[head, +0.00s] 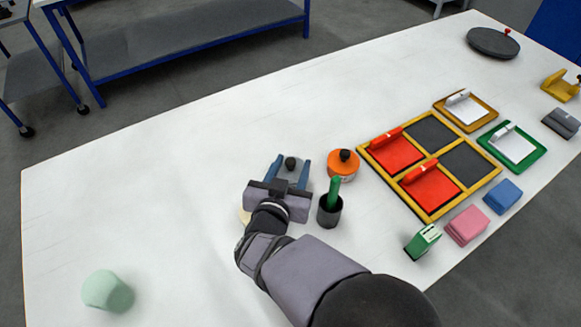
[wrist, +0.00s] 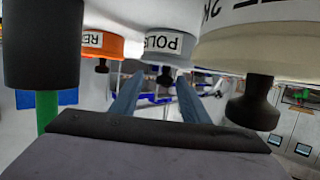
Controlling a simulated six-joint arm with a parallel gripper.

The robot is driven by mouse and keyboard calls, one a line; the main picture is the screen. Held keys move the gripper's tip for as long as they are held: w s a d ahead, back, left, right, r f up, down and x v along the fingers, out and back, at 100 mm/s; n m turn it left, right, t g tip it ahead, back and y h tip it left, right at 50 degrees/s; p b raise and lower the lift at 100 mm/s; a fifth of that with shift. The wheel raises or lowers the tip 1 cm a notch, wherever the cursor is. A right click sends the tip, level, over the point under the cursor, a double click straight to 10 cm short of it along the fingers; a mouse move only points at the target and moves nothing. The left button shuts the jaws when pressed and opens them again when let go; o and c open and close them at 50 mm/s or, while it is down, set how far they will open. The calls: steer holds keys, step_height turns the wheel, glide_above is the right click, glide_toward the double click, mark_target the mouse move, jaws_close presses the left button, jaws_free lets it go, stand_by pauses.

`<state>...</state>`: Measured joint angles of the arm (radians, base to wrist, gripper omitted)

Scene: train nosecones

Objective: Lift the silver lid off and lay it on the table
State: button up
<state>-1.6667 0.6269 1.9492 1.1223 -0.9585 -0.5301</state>
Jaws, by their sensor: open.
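The silver-grey lid with a black knob (head: 290,162) shows between my fingers in the head view. It tops a small grey pot labelled "POLIS…" (wrist: 164,43), which appears upside down in the wrist view, with the knob (wrist: 165,75) pointing down. My gripper (head: 291,160) is open, its two blue-grey fingers on either side of the knob in the head view. In the wrist view the fingers (wrist: 158,78) reach toward the pot, with a gap between them. I cannot tell whether they touch the lid. The gripper body hides part of the pot.
An orange pot (head: 343,165) and a dark cup with a green handle (head: 330,208) stand close on the right. A cream pot (head: 245,215) is mostly hidden by my gripper; it is large in the wrist view (wrist: 260,45).

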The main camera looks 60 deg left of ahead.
mark_target(292, 158)
steer(key=shift+s+a+p+x, duration=0.1)
steer(key=shift+p+x, duration=0.25)
steer(key=shift+x, duration=1.1)
steer(key=shift+s+a+p+x, duration=0.15)
steer(key=shift+p+x, duration=0.2)
steer(key=shift+x, duration=1.1)
steer(key=shift+r, duration=0.1)
steer(key=shift+c, duration=0.4)
jaws_close()
